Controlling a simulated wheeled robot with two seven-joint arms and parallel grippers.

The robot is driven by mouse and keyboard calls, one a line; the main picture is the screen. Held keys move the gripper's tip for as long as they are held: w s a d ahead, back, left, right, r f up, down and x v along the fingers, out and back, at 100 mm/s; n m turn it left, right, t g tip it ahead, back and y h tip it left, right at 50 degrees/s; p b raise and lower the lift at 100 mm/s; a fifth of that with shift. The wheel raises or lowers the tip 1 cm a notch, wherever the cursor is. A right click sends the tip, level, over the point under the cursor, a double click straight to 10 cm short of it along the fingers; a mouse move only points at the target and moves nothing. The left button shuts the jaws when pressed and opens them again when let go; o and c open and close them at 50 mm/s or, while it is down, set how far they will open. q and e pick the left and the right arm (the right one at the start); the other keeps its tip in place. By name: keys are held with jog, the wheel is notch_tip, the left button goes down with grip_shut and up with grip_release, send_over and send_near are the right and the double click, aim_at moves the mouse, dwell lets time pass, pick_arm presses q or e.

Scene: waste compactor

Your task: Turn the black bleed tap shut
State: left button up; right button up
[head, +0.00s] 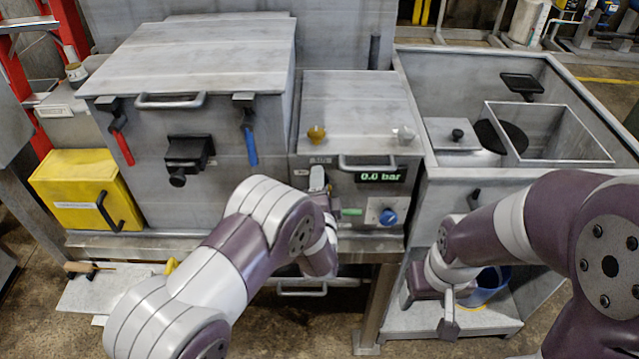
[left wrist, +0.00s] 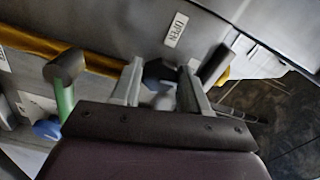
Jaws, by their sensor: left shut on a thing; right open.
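The black bleed tap (left wrist: 158,72) shows in the left wrist view as a dark blurred shape between the two fingers of my left gripper (left wrist: 162,88). A label reading OPEN (left wrist: 175,30) is on the grey panel just beyond it. In the head view my left gripper (head: 318,180) is at the front of the middle cabinet (head: 365,105), left of the 0.0 bar display (head: 380,177). It is shut on the tap, which it and my arm hide in this view. My right gripper (head: 448,318) is open and empty, low at the right.
A green handle (head: 352,211) and a blue knob (head: 388,216) sit close right of my left gripper. A lidded compactor box (head: 200,60) with red and blue levers stands left. An open grey bin (head: 545,130) stands right, with a blue bucket (head: 492,284) below it.

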pick_arm(q)
jog(key=shift+m, duration=0.7)
jog(key=o, duration=1)
jog(key=shift+o, duration=0.2)
jog(key=s+b, duration=0.2)
jog(key=s, duration=1)
jog(key=shift+s, duration=0.4)
